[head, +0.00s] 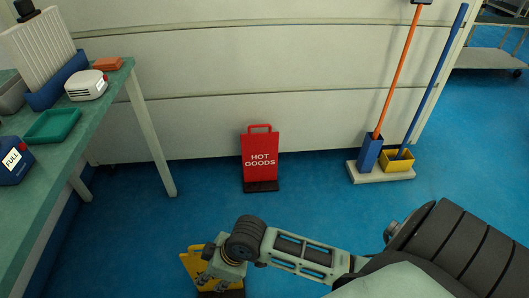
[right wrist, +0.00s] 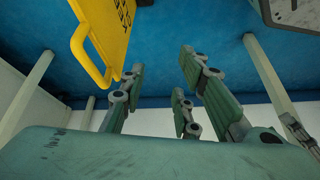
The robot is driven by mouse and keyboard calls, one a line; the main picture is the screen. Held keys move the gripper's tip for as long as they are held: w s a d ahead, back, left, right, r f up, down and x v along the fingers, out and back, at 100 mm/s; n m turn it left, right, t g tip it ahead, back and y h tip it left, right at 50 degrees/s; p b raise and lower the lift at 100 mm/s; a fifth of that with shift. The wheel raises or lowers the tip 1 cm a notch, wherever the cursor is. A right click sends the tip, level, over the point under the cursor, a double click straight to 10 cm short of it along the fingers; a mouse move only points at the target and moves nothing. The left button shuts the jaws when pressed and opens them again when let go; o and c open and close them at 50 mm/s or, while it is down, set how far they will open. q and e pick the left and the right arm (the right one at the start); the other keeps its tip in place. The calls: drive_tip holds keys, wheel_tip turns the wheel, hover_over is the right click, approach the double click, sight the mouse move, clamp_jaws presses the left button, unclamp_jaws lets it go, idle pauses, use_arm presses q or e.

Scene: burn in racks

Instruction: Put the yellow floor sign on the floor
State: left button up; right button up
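The yellow floor sign (head: 190,261) is at the bottom of the head view, partly hidden by my right gripper (head: 208,268). A dark base shows below it, and it appears to stand upright on the blue floor. In the right wrist view the sign (right wrist: 108,35) is at the upper left, with its yellow handle and dark lettering showing. My right gripper (right wrist: 163,75) has its fingers spread with nothing between them. The sign is beside the fingers and looks apart from them. My left gripper is not in view.
A red "HOT GOODS" sign (head: 260,155) stands on the floor by the white wall. A green-topped table (head: 88,122) with trays and containers is at left. A blue and yellow holder (head: 397,163) with long-handled tools stands at right. Blue floor (head: 320,205) between them is clear.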

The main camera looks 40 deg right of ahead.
drive_tip(key=s+d+m+h, duration=0.3)
drive_tip(key=s+d+m, duration=0.3)
drive_tip(key=s+d, duration=0.3)
drive_tip(key=s, duration=0.2)
drive_tip(key=shift+s+m+h, duration=0.3)
drive_tip(key=shift+m+h, duration=0.1)
